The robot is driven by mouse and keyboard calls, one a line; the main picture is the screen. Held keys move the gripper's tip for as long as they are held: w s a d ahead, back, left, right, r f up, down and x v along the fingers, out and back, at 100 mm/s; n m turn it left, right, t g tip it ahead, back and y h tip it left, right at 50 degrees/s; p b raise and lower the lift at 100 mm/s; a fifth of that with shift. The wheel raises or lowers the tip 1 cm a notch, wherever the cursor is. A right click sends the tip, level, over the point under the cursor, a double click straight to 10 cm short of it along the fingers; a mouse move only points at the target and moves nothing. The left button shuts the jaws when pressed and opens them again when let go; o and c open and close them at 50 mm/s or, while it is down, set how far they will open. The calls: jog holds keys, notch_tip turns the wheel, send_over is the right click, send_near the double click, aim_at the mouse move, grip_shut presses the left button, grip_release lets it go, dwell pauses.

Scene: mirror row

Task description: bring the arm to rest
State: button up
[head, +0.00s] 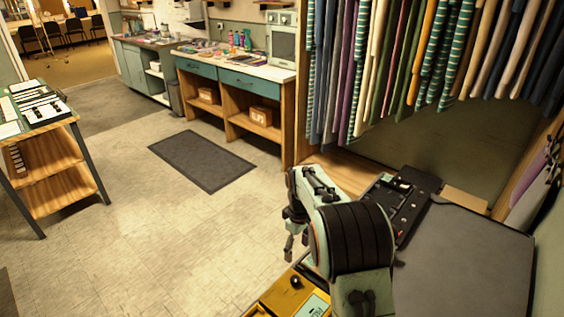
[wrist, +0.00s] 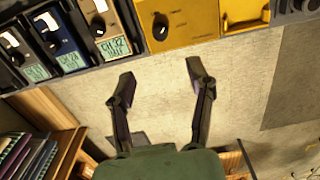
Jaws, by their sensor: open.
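My gripper (wrist: 158,80) is open in the wrist view, its two dark fingers spread apart with nothing between them. Pale floor shows behind the fingers. In the head view my gripper (head: 291,236) hangs at the left of my bent arm, small and partly hidden by it. A yellow unit with a black knob (wrist: 180,22) lies just beyond the fingertips in the wrist picture, apart from them. A yellow unit (head: 284,296) also shows below my arm in the head view, partly hidden.
Several modules with white switches and green displays (wrist: 103,22) line the wrist view's upper left. In the head view, a dark panel (head: 404,200) and grey surface (head: 465,262) lie right of my arm, below hanging clothes (head: 430,50). The floor (head: 190,235) at left is open.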

notch_tip(320, 180, up, 10)
jog(key=d+t, duration=0.1)
jog(key=t, duration=0.1)
jog(key=s+d+r+m+t, duration=0.1)
jog(key=s+r+m, duration=0.1)
jog(key=s+r, duration=0.8)
jog(key=s+f+m+g, duration=0.1)
jog(key=s+f+m, duration=0.2)
jog(key=s, duration=0.8)
jog(key=s+f+m+g, duration=0.2)
jog(key=s+f, duration=0.5)
jog(key=s, duration=0.4)
jog(key=shift+s+f+m+y, duration=0.25)
jog(key=shift+s+m+y, duration=0.1)
jog(key=shift+m+y, duration=0.05)
jog(key=shift+a, duration=0.1)
jog(key=shift+c, duration=0.3)
